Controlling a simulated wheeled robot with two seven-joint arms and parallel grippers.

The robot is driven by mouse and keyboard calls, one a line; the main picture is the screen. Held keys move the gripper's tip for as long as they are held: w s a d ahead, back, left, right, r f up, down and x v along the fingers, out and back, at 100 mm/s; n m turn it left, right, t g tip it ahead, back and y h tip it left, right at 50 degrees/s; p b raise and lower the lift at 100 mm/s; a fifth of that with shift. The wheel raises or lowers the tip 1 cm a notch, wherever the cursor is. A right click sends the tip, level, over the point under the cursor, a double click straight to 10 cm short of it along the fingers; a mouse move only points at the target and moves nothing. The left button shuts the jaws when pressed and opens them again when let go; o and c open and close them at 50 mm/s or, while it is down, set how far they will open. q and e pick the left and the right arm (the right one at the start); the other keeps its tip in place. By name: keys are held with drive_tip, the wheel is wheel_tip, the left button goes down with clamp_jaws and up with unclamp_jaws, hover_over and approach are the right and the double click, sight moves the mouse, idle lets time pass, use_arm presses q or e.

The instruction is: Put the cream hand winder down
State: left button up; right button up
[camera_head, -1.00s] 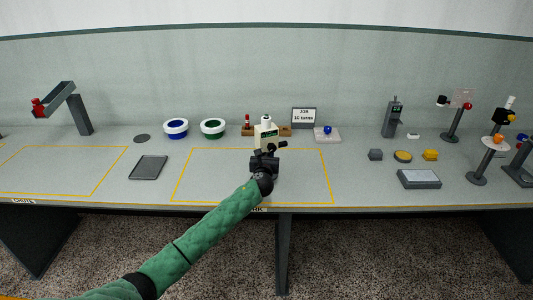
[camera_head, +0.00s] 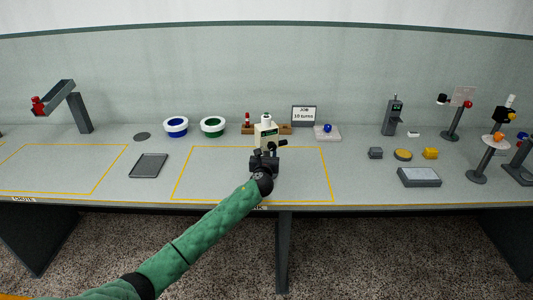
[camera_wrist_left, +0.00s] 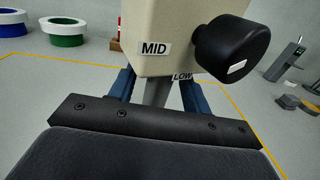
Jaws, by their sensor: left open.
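The cream hand winder (camera_head: 266,134) is upright at the far edge of the middle yellow-outlined area. It has a cream body with a dark crank knob on its right. In the left wrist view its cream body (camera_wrist_left: 178,30), with MID and LOW labels, the black knob (camera_wrist_left: 236,45) and a grey post below fill the upper middle. My left gripper (camera_head: 265,153) is just in front of and below the body. Its blue fingers (camera_wrist_left: 157,88) are open, one on each side of the post. The winder's foot is hidden by my gripper. My right gripper is not in view.
A blue-ringed spool (camera_head: 176,127) and a green-ringed spool (camera_head: 212,127) stand left of the winder. A wooden rack (camera_head: 285,129) and job sign (camera_head: 304,115) are behind. A dark tray (camera_head: 148,166) lies left. The front of the outlined area left of my arm is clear.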

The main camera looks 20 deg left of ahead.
sight(266, 154)
use_arm(q)
drive_tip(key=v, duration=0.3)
drive_tip(key=shift+s+f+b, duration=0.1)
drive_tip(key=shift+f+b, duration=0.05)
drive_tip(key=shift+b, duration=0.2)
drive_tip(key=b+v, duration=0.1)
drive_tip(key=v, duration=0.7)
drive_tip(key=shift+r, duration=0.2)
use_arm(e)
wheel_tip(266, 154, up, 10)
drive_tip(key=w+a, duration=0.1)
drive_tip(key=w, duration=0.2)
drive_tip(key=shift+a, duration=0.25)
